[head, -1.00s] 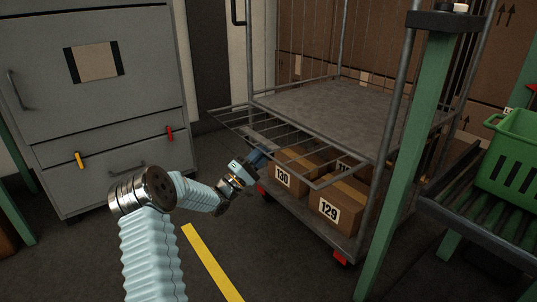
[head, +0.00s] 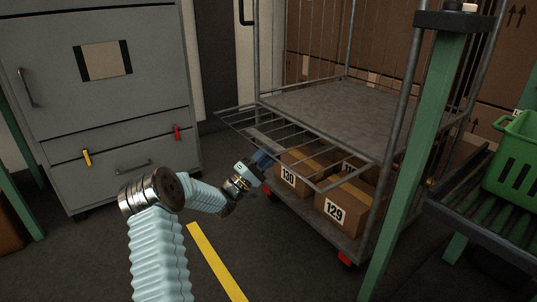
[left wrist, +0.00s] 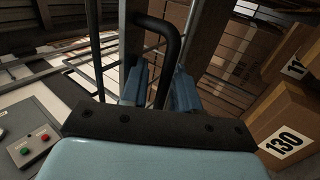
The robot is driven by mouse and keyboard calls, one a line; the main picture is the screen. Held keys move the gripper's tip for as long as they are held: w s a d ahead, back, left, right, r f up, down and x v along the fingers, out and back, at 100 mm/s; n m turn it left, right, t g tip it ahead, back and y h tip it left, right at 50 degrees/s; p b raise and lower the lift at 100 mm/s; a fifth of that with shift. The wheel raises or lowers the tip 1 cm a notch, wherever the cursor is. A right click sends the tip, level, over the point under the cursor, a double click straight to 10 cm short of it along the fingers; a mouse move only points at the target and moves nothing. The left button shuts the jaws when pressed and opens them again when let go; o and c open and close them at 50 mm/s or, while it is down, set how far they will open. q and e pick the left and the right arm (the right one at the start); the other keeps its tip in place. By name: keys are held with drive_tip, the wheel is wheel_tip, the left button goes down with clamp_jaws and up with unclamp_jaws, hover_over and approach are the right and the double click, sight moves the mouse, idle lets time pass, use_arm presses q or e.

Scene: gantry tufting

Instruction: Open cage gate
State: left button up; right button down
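The roll cage (head: 325,106) stands right of centre in the head view, with a grey deck. Its wire gate (head: 318,172) sticks out from the front toward me, lying nearly flat below deck level. My left gripper (head: 263,158) is at the gate's near left side, close beneath its bars; contact cannot be told. In the left wrist view its two blue fingers (left wrist: 160,88) stand apart. A dark bent bar (left wrist: 170,45) shows between and beyond them; what it belongs to is unclear. My right gripper is out of view.
Cartons 130 (head: 290,176) and 129 (head: 335,209) sit on the cage's lower level. A grey cabinet (head: 110,110) stands left. A green post (head: 415,150) and a green crate (head: 515,155) are right. Bare floor with a yellow stripe (head: 215,260) lies in front.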

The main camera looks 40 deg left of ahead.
use_arm(q)
drive_tip(key=p+v, duration=0.1)
drive_tip(key=v, duration=1.2)
drive_tip(key=shift+s, duration=0.2)
drive_tip(key=shift+f, duration=0.1)
drive_tip(key=w+d+f+g+y, duration=0.5)
drive_tip(key=w+d+f, duration=0.2)
drive_tip(key=d+f, duration=0.5)
drive_tip(key=s+d+f+m+g, duration=0.3)
drive_tip(key=d+f+g, duration=0.2)
drive_tip(key=d+f, duration=0.5)
drive_tip(key=s+d+f+m+g, duration=0.4)
drive_tip(key=s+d+g, duration=0.25)
drive_tip(key=s, duration=0.45)
drive_tip(key=s+d+f+m+g, duration=0.45)
drive_tip(key=s+d, duration=0.35)
drive_tip(key=s, duration=0.3)
wheel_tip(320, 180, up, 16)
drive_tip(key=s+d+g+p, duration=0.1)
drive_tip(key=s+p, duration=0.1)
drive_tip(key=p, duration=1.4)
drive_tip(key=shift+s+m+h+p, duration=0.35)
drive_tip(key=shift+h, duration=0.05)
